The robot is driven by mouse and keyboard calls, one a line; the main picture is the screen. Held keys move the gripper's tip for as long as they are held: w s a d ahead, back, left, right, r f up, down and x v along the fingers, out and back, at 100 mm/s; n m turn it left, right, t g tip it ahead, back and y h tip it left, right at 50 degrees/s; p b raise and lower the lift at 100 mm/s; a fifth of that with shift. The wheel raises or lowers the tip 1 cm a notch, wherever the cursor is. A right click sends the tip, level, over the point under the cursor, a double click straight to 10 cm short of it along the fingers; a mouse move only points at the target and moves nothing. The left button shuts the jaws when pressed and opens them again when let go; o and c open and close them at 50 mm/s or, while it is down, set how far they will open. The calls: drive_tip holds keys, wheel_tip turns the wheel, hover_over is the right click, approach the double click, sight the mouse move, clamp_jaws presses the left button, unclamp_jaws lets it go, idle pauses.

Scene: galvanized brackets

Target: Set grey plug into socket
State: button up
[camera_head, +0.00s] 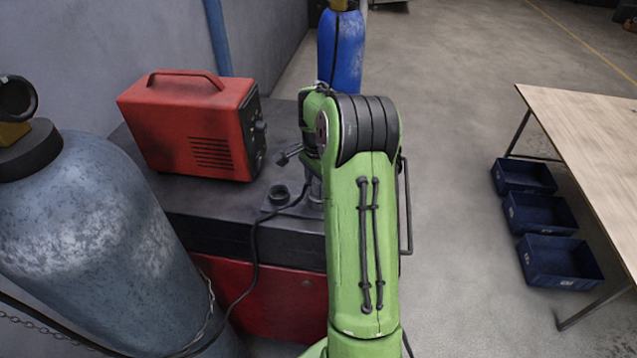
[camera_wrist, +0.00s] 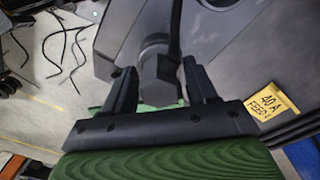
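The grey plug (camera_wrist: 157,68) is a round grey body with a black cable (camera_wrist: 174,25), and shows between the two black fingers of my gripper (camera_wrist: 160,70) in the wrist view. I cannot tell whether the fingers touch it or stand clear of it. In the head view my green arm hides most of the gripper. A grey cylinder that looks like the plug (camera_head: 315,190) shows low beside the arm, at the right end of the cabinet top. A round dark fitting on a small plate, likely the socket (camera_head: 279,194), sits just left of it.
A red machine with a handle (camera_head: 195,125) stands on the dark cabinet top (camera_head: 190,195). A large grey-blue cylinder (camera_head: 90,220) fills the left, and a blue cylinder (camera_head: 341,50) stands behind. A black cable (camera_head: 254,245) hangs over the cabinet front. A wooden table (camera_head: 590,140) is right.

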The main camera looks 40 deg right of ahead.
drive_tip(key=shift+o, duration=0.8)
drive_tip(key=shift+r, duration=0.1)
wheel_tip(320, 180, up, 16)
drive_tip(key=p, duration=0.1)
drive_tip(key=shift+p, duration=0.4)
drive_tip(key=shift+f, duration=0.2)
drive_tip(key=shift+a, duration=0.15)
